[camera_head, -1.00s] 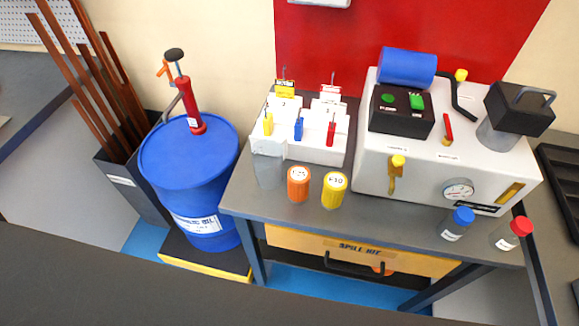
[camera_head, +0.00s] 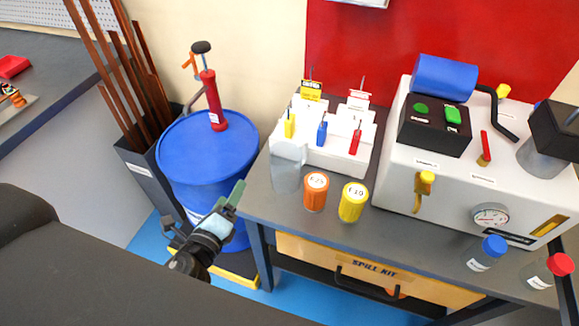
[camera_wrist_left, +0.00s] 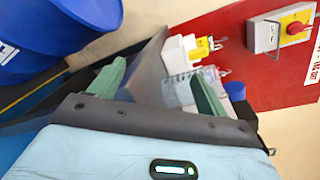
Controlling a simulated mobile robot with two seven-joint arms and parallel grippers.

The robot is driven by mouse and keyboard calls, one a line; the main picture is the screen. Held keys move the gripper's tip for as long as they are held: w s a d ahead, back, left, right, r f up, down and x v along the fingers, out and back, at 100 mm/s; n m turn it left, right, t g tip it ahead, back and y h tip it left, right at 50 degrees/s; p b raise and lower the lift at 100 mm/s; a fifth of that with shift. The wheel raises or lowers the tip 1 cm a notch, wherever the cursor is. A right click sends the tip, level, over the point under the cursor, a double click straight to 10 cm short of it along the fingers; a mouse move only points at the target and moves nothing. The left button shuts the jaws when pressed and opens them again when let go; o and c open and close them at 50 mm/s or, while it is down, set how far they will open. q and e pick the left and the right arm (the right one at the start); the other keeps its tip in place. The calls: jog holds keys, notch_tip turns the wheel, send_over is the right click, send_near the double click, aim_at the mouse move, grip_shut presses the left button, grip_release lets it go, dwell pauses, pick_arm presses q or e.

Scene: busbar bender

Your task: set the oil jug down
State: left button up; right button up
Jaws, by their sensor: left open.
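The oil jug (camera_head: 287,166) is a clear grey, see-through vessel standing upright on the grey bench (camera_head: 392,226), at its left end beside the white rack. My left gripper (camera_head: 231,195) is in front of the blue drum, left of the jug and apart from it. In the left wrist view my left gripper (camera_wrist_left: 158,88) has its two green fingers spread, with nothing held between them. The jug (camera_wrist_left: 185,88) shows there beyond the fingers, partly hidden by one of them. My right gripper is not in view.
A blue drum (camera_head: 205,152) with a red pump (camera_head: 211,100) stands left of the bench. An orange cup (camera_head: 315,193) and a yellow cup (camera_head: 353,203) stand close right of the jug. The white machine (camera_head: 455,195) fills the bench's right.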

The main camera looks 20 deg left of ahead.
aim_at(274, 177)
pick_arm(q)
jog(key=w+d+m+h, duration=0.1)
jog(key=d+m+h, duration=0.1)
jog(key=m, duration=0.2)
jog(key=w+d+r+m+h, duration=0.1)
jog(key=w+d+m+h, duration=0.1)
jog(key=m, duration=0.3)
jog(key=w+d+r+m+h, duration=0.1)
jog(key=w+d+m+h, duration=0.1)
jog(key=m+h, duration=0.1)
jog(key=shift+m+t, duration=0.3)
jog(key=shift+m, duration=0.5)
jog(key=m, duration=0.1)
jog(key=d+m+h, duration=0.1)
jog(key=shift+w+f+m+g, duration=0.2)
jog(key=shift+m+g, duration=0.1)
jog(key=shift+g, duration=0.1)
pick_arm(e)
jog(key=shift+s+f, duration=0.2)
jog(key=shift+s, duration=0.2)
